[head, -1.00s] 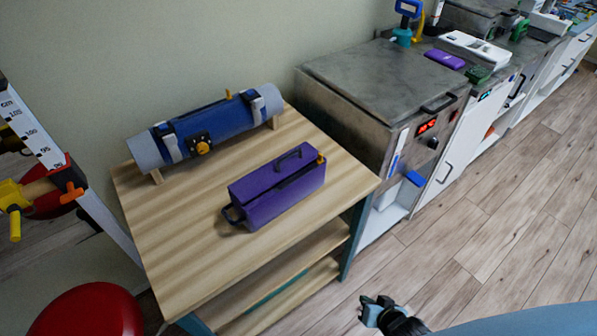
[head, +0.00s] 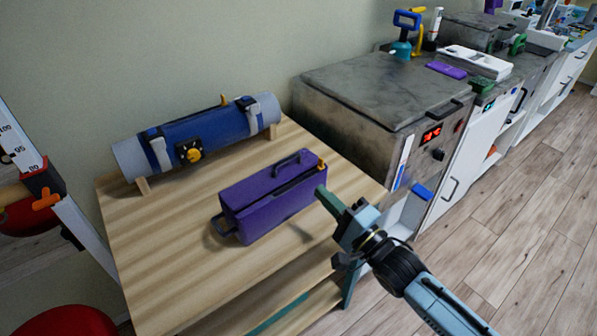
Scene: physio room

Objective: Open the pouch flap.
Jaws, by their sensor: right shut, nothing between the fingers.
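A purple box-shaped pouch (head: 272,205) lies on the wooden table in the head view. It has a dark handle on top, a dark loop at its left end and a small orange-yellow tab at its top right corner. A dark seam runs along its upper side, and the flap looks closed. My right gripper (head: 322,194) is shut and empty, its fingertips just to the right of the pouch's right end, near the orange tab. I cannot tell whether they touch it. My left gripper is not in view.
The wooden table (head: 160,260) also bears a blue-and-grey roll (head: 205,137) on supports at the back. A metal cabinet (head: 370,95) with a red display stands right of the table. A red round seat (head: 65,322) is at the lower left. Table space in front of the pouch is clear.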

